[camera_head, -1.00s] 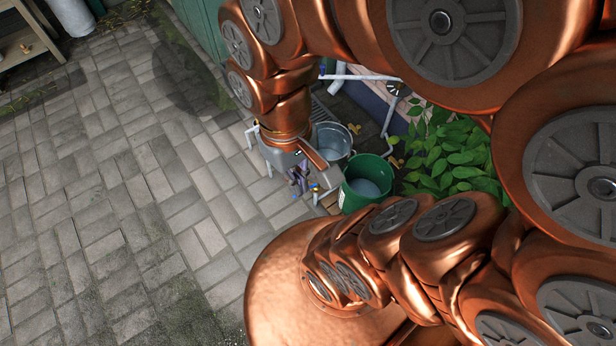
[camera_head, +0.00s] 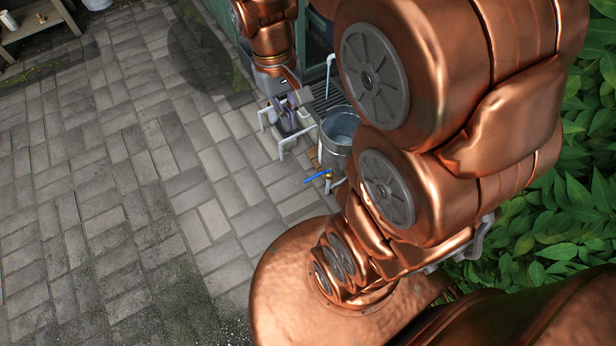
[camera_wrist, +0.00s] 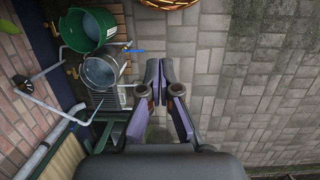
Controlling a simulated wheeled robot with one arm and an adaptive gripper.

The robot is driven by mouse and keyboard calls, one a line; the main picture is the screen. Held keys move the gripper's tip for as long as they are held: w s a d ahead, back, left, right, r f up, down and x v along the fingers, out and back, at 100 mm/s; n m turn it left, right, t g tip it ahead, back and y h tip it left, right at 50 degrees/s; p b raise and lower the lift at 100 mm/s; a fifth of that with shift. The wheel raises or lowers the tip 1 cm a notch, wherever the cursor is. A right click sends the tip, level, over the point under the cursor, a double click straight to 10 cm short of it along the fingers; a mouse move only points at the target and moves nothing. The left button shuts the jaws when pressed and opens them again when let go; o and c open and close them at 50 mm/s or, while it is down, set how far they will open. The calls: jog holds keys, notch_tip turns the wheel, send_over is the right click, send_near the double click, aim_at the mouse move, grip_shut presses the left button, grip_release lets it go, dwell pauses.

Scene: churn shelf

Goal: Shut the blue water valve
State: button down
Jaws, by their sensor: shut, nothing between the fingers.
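The blue valve handle (camera_head: 318,176) is a thin lever on a small brass-coloured fitting in the head view. It points left, out over the paving. In the wrist view the blue lever (camera_wrist: 134,51) lies beside the metal bucket, up and left of my fingertips. My gripper (camera_wrist: 162,66) has its two purple-and-grey fingers drawn together, with nothing between them. In the head view my gripper (camera_head: 292,110) is above and left of the handle, clear of it. The pipe behind the fitting is partly hidden.
A metal bucket (camera_head: 339,127) stands right behind the valve. A green bucket (camera_wrist: 86,32) stands beside it in the wrist view. White pipes (camera_head: 283,146) stand near my gripper. Leaves (camera_head: 560,200) fill the right. Open paving (camera_head: 130,190) lies left. A wooden bench (camera_head: 35,28) is far left.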

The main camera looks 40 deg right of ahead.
jog(key=w+d+f+b, duration=0.5)
jog(key=w+f+b, duration=0.2)
jog(key=f, duration=1)
jog(key=w+d+f+b, duration=0.6)
jog(key=w+f+b, duration=0.2)
jog(key=f, duration=1)
jog(key=w+d+f+b, duration=0.6)
jog(key=w+f+b, duration=0.2)
jog(key=f, duration=1)
jog(key=shift+g+b, duration=0.3)
jog(key=shift+b, duration=0.65)
jog(key=shift+d+f, duration=0.1)
jog(key=s+f+b, duration=0.5)
jog(key=s+f, duration=0.1)
jog(key=f, duration=0.2)
jog(key=shift+s+a+f, duration=0.25)
jog(key=shift+a+f, duration=0.05)
jog(key=shift+s+r, duration=0.1)
